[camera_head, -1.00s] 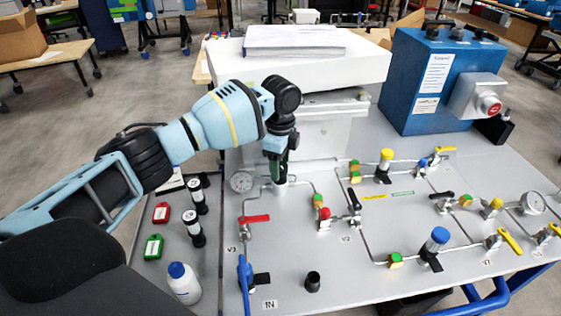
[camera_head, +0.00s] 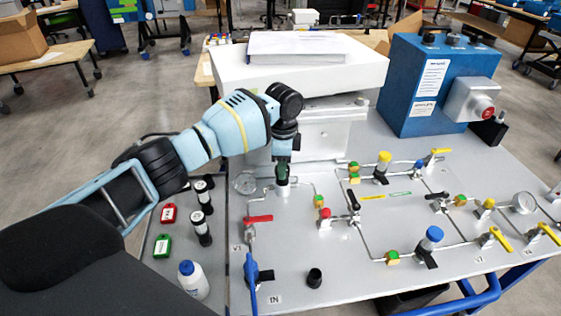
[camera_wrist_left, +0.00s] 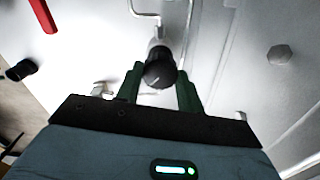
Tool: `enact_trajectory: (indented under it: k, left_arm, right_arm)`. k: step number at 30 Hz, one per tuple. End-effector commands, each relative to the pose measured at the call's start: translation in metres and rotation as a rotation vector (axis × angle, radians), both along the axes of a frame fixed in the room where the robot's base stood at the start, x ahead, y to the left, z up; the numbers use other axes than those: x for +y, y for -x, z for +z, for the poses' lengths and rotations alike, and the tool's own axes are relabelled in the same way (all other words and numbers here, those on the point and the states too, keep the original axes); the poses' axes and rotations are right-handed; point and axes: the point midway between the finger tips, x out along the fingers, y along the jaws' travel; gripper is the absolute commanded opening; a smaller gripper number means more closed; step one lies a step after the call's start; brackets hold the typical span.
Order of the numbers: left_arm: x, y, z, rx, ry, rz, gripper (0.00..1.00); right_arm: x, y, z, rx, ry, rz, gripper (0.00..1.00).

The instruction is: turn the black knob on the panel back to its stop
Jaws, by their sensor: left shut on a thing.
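The black knob (camera_wrist_left: 160,75) with a white line mark on its top sits on a silver fitting on the grey panel (camera_head: 290,235). In the left wrist view it stands between the two green fingers of my left gripper (camera_wrist_left: 160,85), which is shut on it. In the head view my left gripper (camera_head: 283,172) points down over the silver fitting (camera_head: 283,190), and its fingers hide the knob there. My right gripper is not in view.
A pressure gauge (camera_head: 245,182) and a red-handled valve (camera_head: 257,219) are close to my left gripper. A white box (camera_head: 300,75) stands behind it. Pipes and several valves cover the panel's right side. A small black cylinder (camera_head: 314,278) stands at the front.

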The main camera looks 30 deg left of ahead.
Motion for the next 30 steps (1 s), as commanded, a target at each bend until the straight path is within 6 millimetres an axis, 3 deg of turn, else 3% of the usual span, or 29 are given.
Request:
enact_trajectory:
  k: [1, 15, 30]
  left_arm:
    - [-0.002, 0.000, 0.007, -0.003, 0.003, 0.042, 0.15]
    - [-0.001, 0.000, 0.004, -0.001, 0.004, 0.491, 0.15]
    - [-0.001, -0.001, 0.003, 0.000, 0.003, 0.965, 0.15]
  right_arm:
    - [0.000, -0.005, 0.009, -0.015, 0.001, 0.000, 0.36]
    - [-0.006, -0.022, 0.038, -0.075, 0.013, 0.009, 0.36]
    - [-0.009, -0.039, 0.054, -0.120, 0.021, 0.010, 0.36]
